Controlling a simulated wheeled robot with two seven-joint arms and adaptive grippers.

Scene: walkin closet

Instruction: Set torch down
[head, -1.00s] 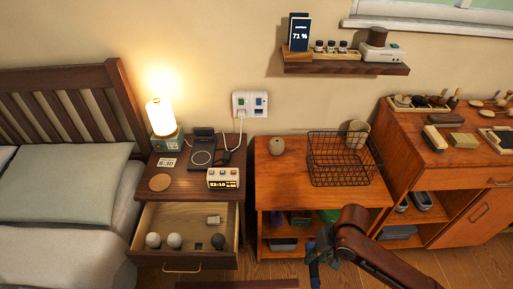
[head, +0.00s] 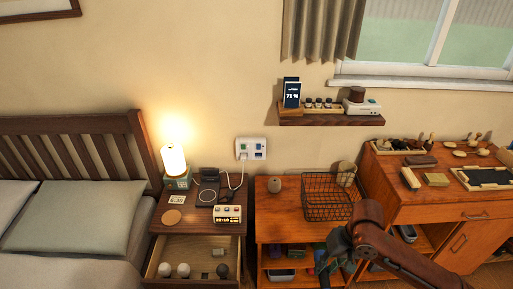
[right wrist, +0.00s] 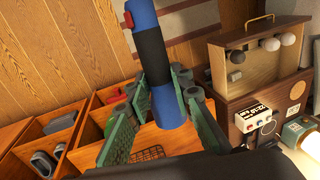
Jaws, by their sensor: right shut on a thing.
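The torch (right wrist: 153,62) is a cylinder with blue ends, a black middle band and a small red button. In the right wrist view my right gripper (right wrist: 163,92) is shut on it, with green fingers on either side of its near blue end. In the head view my right gripper (head: 322,262) is small and dark, low in front of the orange shelf unit (head: 277,229). A bit of blue shows there, and the rest of the torch is hard to make out. The torch is held clear of any surface I can see. My left gripper is not in view.
Left is a nightstand (head: 190,219) with lamp (head: 174,160), clock (head: 227,214) and open drawer (head: 195,248) holding balls. A brush-covered cabinet (head: 440,202) stands right.

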